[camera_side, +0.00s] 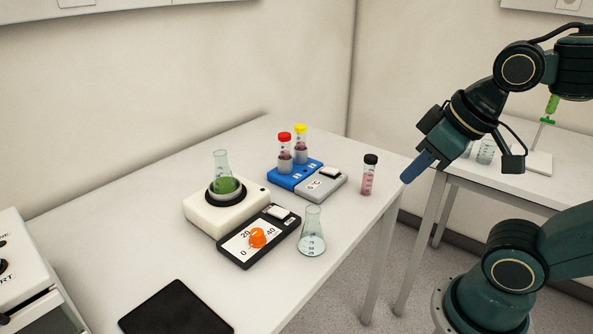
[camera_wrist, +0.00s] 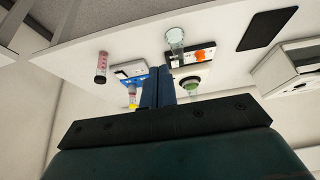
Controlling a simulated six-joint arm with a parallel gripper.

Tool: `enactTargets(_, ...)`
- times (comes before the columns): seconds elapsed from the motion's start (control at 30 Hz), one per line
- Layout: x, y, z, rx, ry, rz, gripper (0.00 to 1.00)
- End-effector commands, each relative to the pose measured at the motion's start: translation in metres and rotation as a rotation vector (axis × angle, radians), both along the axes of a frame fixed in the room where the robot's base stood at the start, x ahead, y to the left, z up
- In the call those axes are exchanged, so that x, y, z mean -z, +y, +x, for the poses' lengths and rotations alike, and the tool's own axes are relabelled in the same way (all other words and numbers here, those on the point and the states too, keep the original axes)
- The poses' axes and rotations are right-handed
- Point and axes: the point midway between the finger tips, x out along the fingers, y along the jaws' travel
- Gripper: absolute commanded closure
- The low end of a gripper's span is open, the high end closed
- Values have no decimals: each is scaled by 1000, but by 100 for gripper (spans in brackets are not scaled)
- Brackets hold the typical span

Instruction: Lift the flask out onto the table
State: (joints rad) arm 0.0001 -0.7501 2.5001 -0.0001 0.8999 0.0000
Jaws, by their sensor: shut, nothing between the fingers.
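A flask with green liquid (camera_side: 225,184) sits upright in the round dark well of a white device (camera_side: 200,212) on the table (camera_side: 140,178). A second, clear flask (camera_side: 312,240) stands on the bare table to the right of the dial panel. My gripper (camera_side: 405,180) is shut and empty, tilted downward, beyond the table's right edge and well away from both flasks. It also shows in the wrist view (camera_wrist: 157,72).
A panel with an orange dial (camera_side: 258,237) adjoins the white device. A blue and grey block (camera_side: 305,182) holds red-capped and yellow-capped vials. A black-capped vial (camera_side: 369,175) stands near the table's right edge. A black pad (camera_side: 175,310) lies in front. Bare table lies left of the white device.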

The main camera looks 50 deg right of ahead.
Motion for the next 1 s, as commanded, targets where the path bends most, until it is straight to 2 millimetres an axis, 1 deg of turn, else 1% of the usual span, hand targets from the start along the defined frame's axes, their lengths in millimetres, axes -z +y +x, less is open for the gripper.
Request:
enactTargets(0.43, 0, 0, 0, 0, 0, 0, 100)
enactTargets(0.47, 0, 0, 0, 0, 0, 0, 96)
enactTargets(0.5, 0, 0, 0, 0, 0, 0, 88)
enactTargets(0.67, -2, 1, 5, -13, -1, -3, 57)
enactTargets(0.77, -5, 4, 14, -37, -4, -4, 56)
enactTargets(0.87, -10, 7, 29, -78, -8, -8, 56)
enactTargets(0.97, -15, 12, 49, -129, -16, -10, 56)
enactTargets(1.0, -18, 14, 58, -152, -21, -11, 56)
